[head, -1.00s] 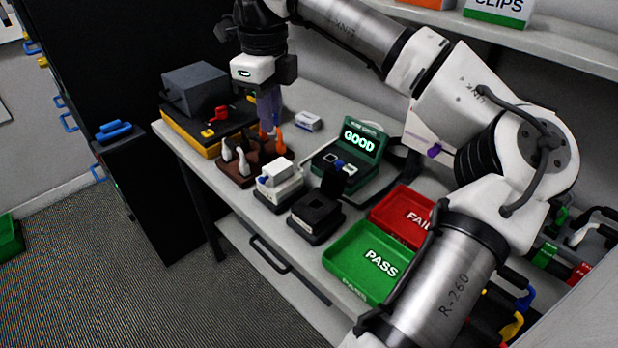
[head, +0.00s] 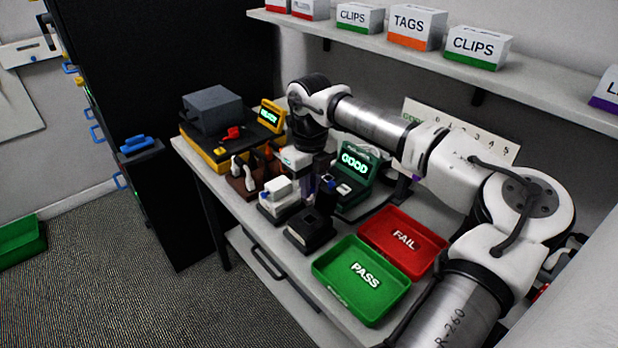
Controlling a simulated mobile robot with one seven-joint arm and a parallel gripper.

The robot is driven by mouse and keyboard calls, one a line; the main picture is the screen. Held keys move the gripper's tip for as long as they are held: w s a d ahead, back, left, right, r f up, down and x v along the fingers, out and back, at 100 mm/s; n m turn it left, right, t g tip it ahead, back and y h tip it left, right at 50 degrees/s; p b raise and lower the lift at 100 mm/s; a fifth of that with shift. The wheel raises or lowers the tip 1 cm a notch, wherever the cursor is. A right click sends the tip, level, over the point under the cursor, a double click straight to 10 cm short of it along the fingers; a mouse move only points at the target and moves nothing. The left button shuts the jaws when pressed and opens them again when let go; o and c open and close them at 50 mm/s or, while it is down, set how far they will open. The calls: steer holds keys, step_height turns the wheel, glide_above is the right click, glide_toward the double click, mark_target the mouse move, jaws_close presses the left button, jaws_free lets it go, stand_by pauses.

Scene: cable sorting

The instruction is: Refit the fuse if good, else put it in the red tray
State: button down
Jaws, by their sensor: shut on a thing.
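My gripper (head: 316,168) is low over the bench, between the brown rack and the green tester. It is shut on a slim purple thing (head: 309,186), mostly hidden by the gripper and nearby items. The green tester (head: 352,170) has a lit screen reading GOOD. A small blue and white piece (head: 341,187) sits on the tester; I cannot tell if it is the fuse. The red tray (head: 425,262), marked FAIL, looks empty. A white block device (head: 279,199) and a black socket block (head: 309,229) stand in front of the tester.
The green PASS tray (head: 345,308) lies empty at the bench's front. The brown rack (head: 242,187) holds white and orange handled items. A yellow-based unit (head: 205,150) with a lit screen stands at the back left. A shelf (head: 400,48) with labelled boxes hangs above.

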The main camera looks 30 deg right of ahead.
mark_target(310, 201)
steer(key=shift+f+b, duration=1.1)
steer(key=shift+f, duration=1.1)
steer(key=shift+f+b, duration=0.55)
steer(key=shift+f, duration=0.05)
steer(key=shift+f+b, duration=0.9)
steer(key=shift+b, duration=0.5)
stand_by(0.4)
steer(key=c, duration=1.2)
jaws_free()
steer(key=shift+o, duration=0.4)
steer(key=shift+r, duration=0.1)
steer(key=shift+d, duration=0.15)
steer(key=shift+c, duration=0.4)
steer(key=shift+r, duration=0.1)
steer(key=shift+c, duration=0.2)
